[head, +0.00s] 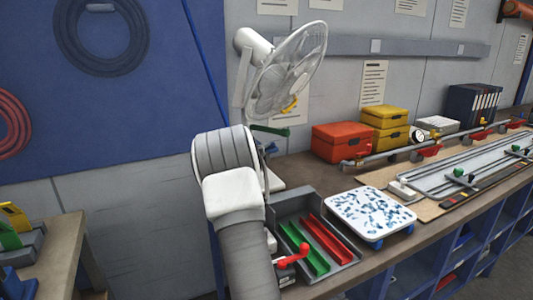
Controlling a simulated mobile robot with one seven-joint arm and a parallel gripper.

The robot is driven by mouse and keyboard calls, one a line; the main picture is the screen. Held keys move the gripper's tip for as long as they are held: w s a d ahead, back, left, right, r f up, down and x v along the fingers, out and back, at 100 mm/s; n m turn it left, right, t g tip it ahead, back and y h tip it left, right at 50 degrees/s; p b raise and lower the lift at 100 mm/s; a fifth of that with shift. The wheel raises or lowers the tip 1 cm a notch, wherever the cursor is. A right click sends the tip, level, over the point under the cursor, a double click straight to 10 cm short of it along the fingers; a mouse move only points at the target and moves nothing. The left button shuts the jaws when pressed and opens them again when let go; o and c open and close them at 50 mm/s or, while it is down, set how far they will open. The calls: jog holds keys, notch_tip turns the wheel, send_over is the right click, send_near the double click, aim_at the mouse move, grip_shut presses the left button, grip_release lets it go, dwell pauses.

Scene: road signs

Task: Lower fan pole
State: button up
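A white fan (290,72) with a wire guard stands at the back of the bench, its face tilted toward the right. A thin, pale upright stretch of its pole (265,172) shows just right of my arm; much of the pole is hidden behind the arm. A green lever-like part (271,130) sticks out to the right below the fan head. A small yellow part (290,104) sits at the lower guard. My arm rises in front of the pole. I cannot make out my gripper's fingers or whether they touch the pole.
A grey tray (346,252) with green and red channels, a red-knobbed lever (296,257) and a blue-speckled white board (371,212) lie near my arm. Red (341,142) and yellow boxes (384,128) stand behind. A long rail fixture (470,180) fills the right bench.

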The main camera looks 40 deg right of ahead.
jog(key=shift+o, duration=0.8)
notch_tip(320, 180, up, 5)
jog(key=shift+w+d+f+p, duration=0.1)
jog(key=shift+d+p, duration=0.05)
jog(key=shift+p, duration=0.35)
jog(key=s+d+r+b, duration=0.1)
jog(key=s+r, duration=0.2)
jog(key=s, duration=0.2)
jog(key=s+d+r+b, duration=0.1)
jog(key=s+d+r, duration=0.1)
jog(key=s, duration=0.4)
jog(key=shift+d+r, duration=0.3)
jog(key=shift+r, duration=0.3)
jog(key=shift+s, duration=0.1)
